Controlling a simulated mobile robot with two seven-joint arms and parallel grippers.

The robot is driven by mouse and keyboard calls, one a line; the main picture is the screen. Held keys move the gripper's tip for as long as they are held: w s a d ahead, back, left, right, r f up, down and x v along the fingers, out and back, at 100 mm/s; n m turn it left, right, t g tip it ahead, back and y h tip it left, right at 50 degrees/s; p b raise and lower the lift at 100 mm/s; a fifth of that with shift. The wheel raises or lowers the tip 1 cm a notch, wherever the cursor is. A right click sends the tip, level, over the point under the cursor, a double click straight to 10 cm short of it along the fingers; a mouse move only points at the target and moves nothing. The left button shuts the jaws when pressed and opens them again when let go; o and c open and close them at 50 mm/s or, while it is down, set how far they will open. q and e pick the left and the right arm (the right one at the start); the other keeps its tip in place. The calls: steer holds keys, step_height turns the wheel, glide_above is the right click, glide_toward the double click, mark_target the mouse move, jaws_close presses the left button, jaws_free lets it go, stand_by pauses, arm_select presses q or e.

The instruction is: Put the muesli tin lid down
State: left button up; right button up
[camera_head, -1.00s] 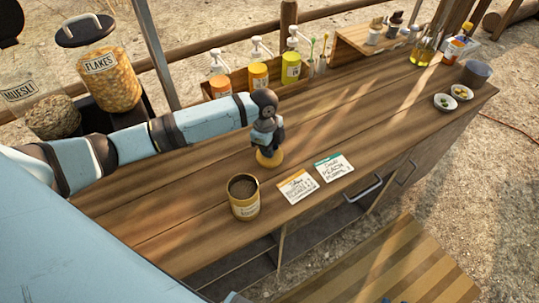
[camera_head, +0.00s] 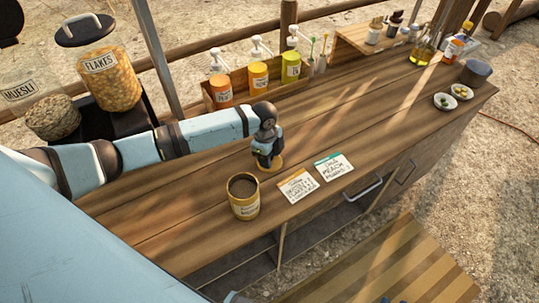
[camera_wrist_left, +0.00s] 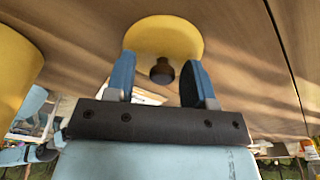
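The muesli tin lid (camera_head: 277,166) is a yellow disc lying on the wooden counter, right of and behind the open yellow tin (camera_head: 245,209). My left gripper (camera_head: 267,160) points down over the lid and hides part of it. In the left wrist view the lid (camera_wrist_left: 180,30) shows its dark round knob (camera_wrist_left: 162,72). The two blue fingers (camera_wrist_left: 160,80) stand on either side of the knob with a visible gap to each side, so the gripper is open. The tin shows a dark inside. My right gripper is not in view.
Two label cards (camera_head: 298,185) (camera_head: 333,167) lie right of the tin near the front edge. Pump bottles (camera_head: 258,75) stand in a wooden rack at the back. Two small bowls (camera_head: 445,101) are at the right. The counter between lid and bowls is clear.

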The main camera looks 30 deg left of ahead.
arm_select(q)
step_height(320, 180, up, 12)
steer(key=a, duration=0.1)
steer(key=shift+a+r, duration=0.15)
steer(key=shift+a, duration=0.05)
stand_by(0.6)
